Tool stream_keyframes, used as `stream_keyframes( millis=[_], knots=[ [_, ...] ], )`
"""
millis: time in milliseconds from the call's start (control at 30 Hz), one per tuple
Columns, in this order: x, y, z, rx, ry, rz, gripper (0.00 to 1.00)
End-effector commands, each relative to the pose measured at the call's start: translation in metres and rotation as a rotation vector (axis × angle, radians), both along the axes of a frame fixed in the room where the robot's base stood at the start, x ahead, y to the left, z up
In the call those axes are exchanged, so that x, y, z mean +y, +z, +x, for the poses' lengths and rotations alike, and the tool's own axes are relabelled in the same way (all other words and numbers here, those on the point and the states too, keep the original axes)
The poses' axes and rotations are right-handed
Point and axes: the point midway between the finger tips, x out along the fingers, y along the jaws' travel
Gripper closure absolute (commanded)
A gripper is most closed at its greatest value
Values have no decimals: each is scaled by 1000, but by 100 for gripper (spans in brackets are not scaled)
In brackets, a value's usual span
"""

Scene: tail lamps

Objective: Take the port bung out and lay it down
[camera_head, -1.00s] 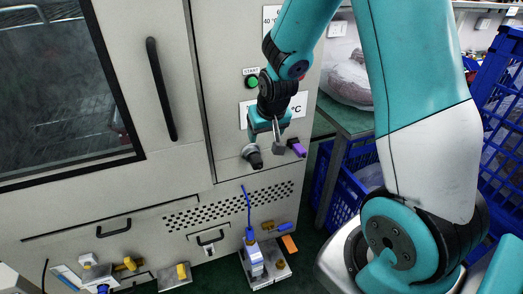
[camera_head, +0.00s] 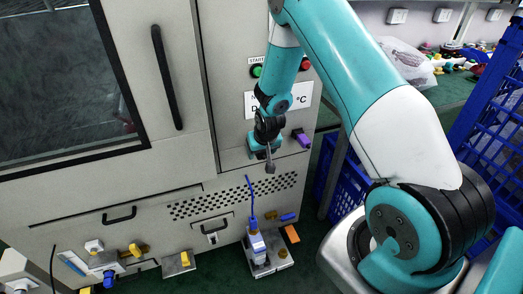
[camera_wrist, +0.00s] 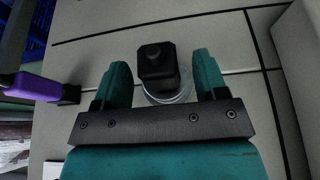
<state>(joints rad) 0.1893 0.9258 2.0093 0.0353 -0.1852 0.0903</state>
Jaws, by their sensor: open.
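The port bung (camera_wrist: 157,62) is a black block with a small round knob. In the wrist view it sits in a pale round port ring (camera_wrist: 166,97) on the machine's grey front. My gripper (camera_wrist: 160,66) is open, with one teal finger on each side of the bung and a visible gap on both sides.
A purple-handled part (camera_head: 303,138) sticks out of the panel just right of my gripper; it also shows in the wrist view (camera_wrist: 36,87). Below stand a blue-and-white bottle-like object (camera_head: 257,244) and several small fittings. A blue crate (camera_head: 345,185) is at the right.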

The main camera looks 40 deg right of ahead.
Motion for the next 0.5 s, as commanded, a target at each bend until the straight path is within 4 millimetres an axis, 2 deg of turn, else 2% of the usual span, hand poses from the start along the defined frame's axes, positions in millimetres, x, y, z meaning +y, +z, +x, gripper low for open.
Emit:
stream_keyframes(
  millis=[267, 300, 500],
  knots=[
    [0, -2, 1, 0, 0, 0, 34],
    [0, -2, 1, 0, 0, 0, 36],
    [0, -2, 1, 0, 0, 0, 82]
  ],
)
